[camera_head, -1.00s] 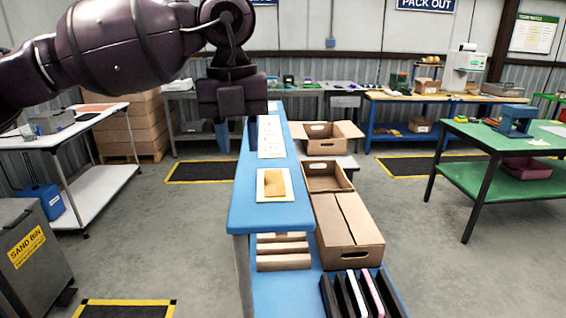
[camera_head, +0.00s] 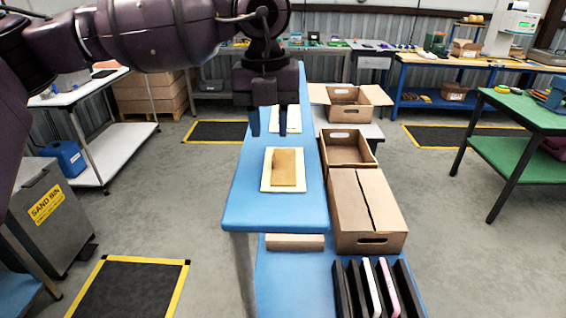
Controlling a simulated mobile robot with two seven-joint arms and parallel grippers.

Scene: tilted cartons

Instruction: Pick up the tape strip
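A tan rectangular piece (camera_head: 284,162) lies on a pale yellow sheet (camera_head: 268,180) on the narrow blue table (camera_head: 248,206). It may be the tape strip, but I cannot tell for certain. My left gripper (camera_head: 269,133) points down above the table, with its two dark fingers apart and nothing visible between them. In the picture it is just behind the tan piece, apart from it. A second pale sheet (camera_head: 292,115) is partly hidden behind the fingers. My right gripper is not in view.
Right of the table stand a closed carton (camera_head: 358,208), an open carton (camera_head: 348,157) and a farther one with spread flaps (camera_head: 348,112). A rack of dark and light slabs (camera_head: 372,290) stands at the lower right. The blue table's front end is clear.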

